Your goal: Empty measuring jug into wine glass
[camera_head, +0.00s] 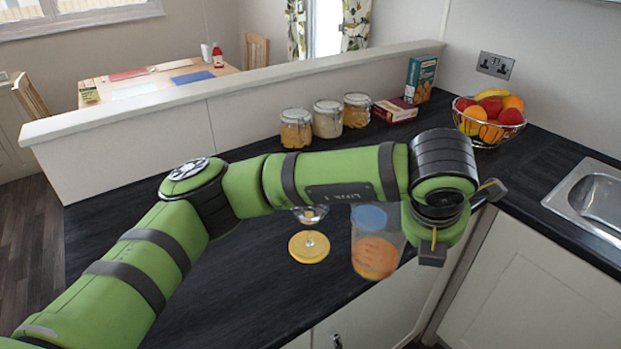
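The measuring jug (390,228) is a clear vessel near the counter's front edge, with an orange area low down and a blue oval higher up. The wine glass (309,246) is left of it, with a yellow round shape at its lower end; my forearm hides part of its upper portion. My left arm reaches across from the left, and its wrist is just right of the jug. Dark parts of my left gripper (433,252) show there, but its fingers are mostly hidden. I cannot tell whether it grips the jug. My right gripper is out of view.
Several glass jars (328,119) and boxes (421,79) stand along the back ledge. A wire fruit bowl (480,141) is in the corner, and a metal sink (590,197) is at right. The dark counter (250,285) is clear at front left.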

